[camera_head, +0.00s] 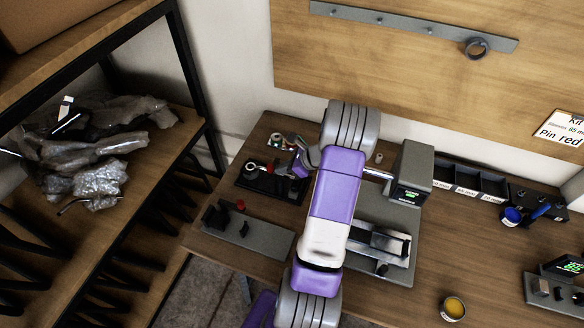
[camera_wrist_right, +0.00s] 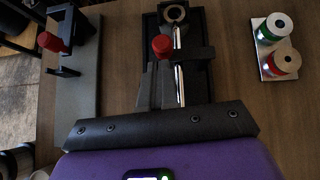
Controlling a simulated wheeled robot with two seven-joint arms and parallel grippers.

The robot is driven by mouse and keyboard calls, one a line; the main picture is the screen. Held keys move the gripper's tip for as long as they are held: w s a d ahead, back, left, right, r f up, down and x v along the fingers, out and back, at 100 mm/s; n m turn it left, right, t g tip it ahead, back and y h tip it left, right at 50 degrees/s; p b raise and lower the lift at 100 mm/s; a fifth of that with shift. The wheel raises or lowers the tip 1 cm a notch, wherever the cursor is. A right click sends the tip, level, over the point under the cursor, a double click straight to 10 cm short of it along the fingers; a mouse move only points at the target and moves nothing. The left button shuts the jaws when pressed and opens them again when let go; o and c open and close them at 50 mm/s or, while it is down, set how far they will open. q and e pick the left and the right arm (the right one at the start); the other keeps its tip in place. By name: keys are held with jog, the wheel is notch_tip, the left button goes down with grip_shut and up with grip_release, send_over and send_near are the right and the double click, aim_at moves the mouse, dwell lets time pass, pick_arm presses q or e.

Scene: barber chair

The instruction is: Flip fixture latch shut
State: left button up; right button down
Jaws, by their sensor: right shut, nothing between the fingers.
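A black fixture (camera_head: 262,184) lies at the left of the bench; it also shows in the right wrist view (camera_wrist_right: 201,75). It holds a metal rod with a ring end (camera_wrist_right: 175,13). A red knob (camera_wrist_right: 162,45) stands by the rod. My right gripper (camera_head: 299,163) is shut and empty over this fixture. In the wrist view its fingers (camera_wrist_right: 158,72) point at the red knob, close to it; I cannot tell whether they touch. A grey plate (camera_head: 255,240) carries black brackets and another red knob (camera_head: 240,205). I cannot tell which knobbed part is the latch. My left gripper is out of view.
A small white stand with green and red spools (camera_wrist_right: 272,65) is right of the fixture. A grey machine (camera_head: 405,215) stands right of my arm, with bins (camera_head: 470,180) behind. A shelf (camera_head: 175,150) rises at left.

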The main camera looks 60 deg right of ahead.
jog(key=shift+w+a, duration=0.35)
jog(key=shift+w, duration=0.05)
dwell(0.4)
jog(key=s+r+p, duration=0.1)
jog(key=s+r, duration=0.5)
jog(key=s, duration=0.5)
jog(key=shift+s+a+r, duration=0.15)
jog(key=shift+s+r, duration=0.1)
jog(key=shift+r, duration=0.15)
